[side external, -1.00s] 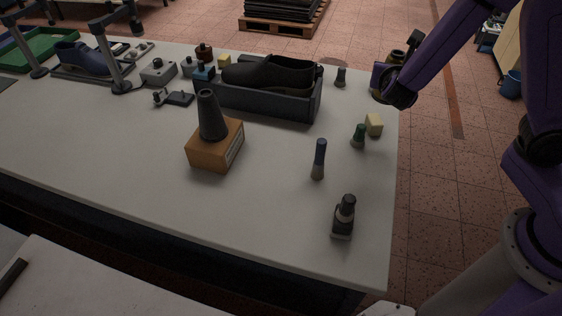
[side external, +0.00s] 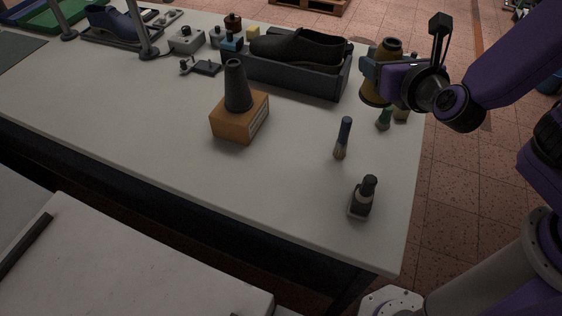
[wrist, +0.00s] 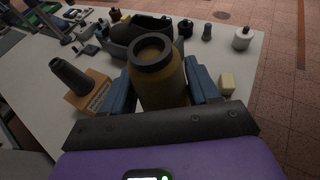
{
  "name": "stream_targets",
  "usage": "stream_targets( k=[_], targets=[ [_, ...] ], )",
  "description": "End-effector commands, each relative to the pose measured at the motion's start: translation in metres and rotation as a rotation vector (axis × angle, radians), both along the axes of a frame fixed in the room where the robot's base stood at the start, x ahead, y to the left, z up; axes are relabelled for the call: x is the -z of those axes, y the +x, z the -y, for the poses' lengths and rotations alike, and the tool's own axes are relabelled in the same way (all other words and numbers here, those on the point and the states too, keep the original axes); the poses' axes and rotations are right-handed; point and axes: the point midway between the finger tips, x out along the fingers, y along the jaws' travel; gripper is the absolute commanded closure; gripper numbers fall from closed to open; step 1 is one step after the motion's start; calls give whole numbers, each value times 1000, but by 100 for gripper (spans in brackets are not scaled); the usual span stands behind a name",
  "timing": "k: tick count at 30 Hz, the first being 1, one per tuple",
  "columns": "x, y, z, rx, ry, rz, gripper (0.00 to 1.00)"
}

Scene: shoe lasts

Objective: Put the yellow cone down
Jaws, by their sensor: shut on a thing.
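The yellow cone (side external: 376,92) is dull yellow with a dark ring around its open top. My gripper (side external: 376,72) is shut on it near the right edge of the table, and it looks upright. In the wrist view the yellow cone (wrist: 160,78) fills the space between the two blue fingers of my gripper (wrist: 163,92). In the side view its lower end overlaps the table's right part; I cannot tell whether it touches the table.
A dark cone (side external: 237,88) stands on an orange-brown box (side external: 240,118). A dark tray (side external: 300,78) holds dark shoes (side external: 300,47). The table's front middle (side external: 170,140) is clear.

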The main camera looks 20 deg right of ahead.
Motion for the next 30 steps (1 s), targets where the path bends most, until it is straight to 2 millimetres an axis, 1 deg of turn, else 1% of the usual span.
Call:
stream_targets(
  k=[1, 3, 6, 9, 15, 18, 23, 25, 30],
  targets=[
    [0, -15, -20, -81, -1, 1, 78],
    [0, -31, -41, -166, -2, 2, 78],
    [0, -52, -64, -270, -1, 1, 78],
    [0, -71, -81, -355, -1, 0, 78],
    [2, -101, -104, -485, -3, -1, 78],
    [14, -97, -101, -472, -9, -1, 78],
    [28, -97, -101, -470, -8, -2, 78],
    [37, -97, -101, -471, -10, -1, 78],
    [48, -97, -101, -469, -5, 0, 78]
  ],
)
